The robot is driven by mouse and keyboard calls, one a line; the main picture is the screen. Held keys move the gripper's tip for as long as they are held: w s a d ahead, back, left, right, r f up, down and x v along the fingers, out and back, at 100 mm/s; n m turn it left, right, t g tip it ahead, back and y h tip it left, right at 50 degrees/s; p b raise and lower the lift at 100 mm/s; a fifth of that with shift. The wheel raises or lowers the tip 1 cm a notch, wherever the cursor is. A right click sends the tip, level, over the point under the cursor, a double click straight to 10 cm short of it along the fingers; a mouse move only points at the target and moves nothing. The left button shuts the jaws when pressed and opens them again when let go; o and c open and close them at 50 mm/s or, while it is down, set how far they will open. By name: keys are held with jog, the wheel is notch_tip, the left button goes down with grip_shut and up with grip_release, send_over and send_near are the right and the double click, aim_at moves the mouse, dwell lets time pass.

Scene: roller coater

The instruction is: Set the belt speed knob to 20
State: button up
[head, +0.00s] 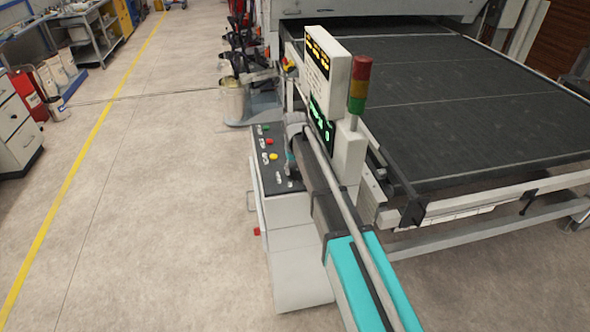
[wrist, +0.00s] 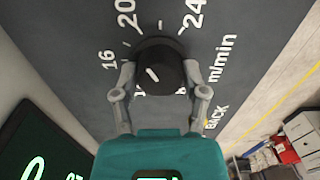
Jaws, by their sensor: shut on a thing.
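The black belt speed knob (wrist: 157,58) stands on a dark panel with white marks 16, 20 and 24 around it and "m/min" to its right. A short white line on its face slants from upper left to lower right; I cannot read an exact setting from it. My gripper (wrist: 161,75) has one finger on each side of the knob and is shut on it. In the head view the knob is too small or hidden to pick out, and my arm covers part of the control panel (head: 267,178).
A display box (head: 326,62) with lit digits and a red, yellow and green signal tower (head: 359,83) stand close beside my arm. The wide black conveyor belt (head: 450,100) lies to the right. Open floor lies left of the panel.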

aim_at(295, 168)
jog(key=shift+c, duration=0.7)
jog(key=shift+m, duration=0.4)
jog(key=o, duration=1.2)
jog(key=shift+c, duration=0.2)
jog(key=shift+n, duration=0.3)
jog(key=shift+r, duration=0.2)
notch_tip(295, 168, up, 13)
jog(key=p, duration=1.3)
jog(key=shift+r+p, duration=0.2)
jog(key=shift+p, duration=0.2)
